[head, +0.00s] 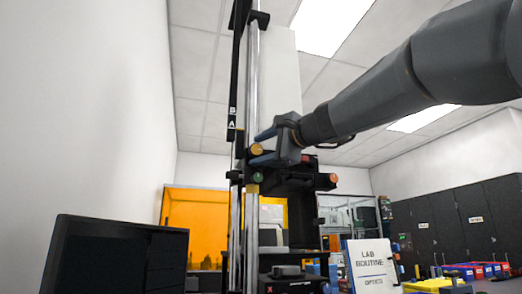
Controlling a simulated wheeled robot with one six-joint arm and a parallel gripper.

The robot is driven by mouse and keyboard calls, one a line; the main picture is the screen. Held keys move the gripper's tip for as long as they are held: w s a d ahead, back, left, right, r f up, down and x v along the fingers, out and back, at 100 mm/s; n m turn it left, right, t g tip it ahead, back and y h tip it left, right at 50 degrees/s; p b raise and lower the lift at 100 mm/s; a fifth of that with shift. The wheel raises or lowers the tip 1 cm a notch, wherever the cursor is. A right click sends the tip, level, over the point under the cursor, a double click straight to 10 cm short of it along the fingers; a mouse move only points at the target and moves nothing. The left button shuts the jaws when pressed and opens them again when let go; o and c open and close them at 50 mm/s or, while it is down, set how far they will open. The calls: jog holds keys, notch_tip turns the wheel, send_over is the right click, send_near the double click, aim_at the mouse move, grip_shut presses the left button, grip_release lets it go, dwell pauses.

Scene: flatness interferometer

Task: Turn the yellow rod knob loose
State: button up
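The yellow knob (257,149) is a small round knob on the dark carriage (290,178), beside a shiny vertical rod (251,90). My gripper (264,146) reaches in from the right, with one finger above and one below the yellow knob. The knob's end shows between the fingertips. I cannot tell whether the fingers touch it or stand apart from it. My gripper body hides part of the carriage behind.
A green knob (258,177) sits just below, and an orange-red knob (333,178) is at the carriage's right. A dark monitor (118,255) stands at lower left. A white sign (373,266) stands at lower right. An orange screen (195,225) is behind.

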jog(key=b+v, duration=0.1)
jog(key=v, duration=0.6)
jog(key=shift+s+d, duration=0.3)
dwell(0.5)
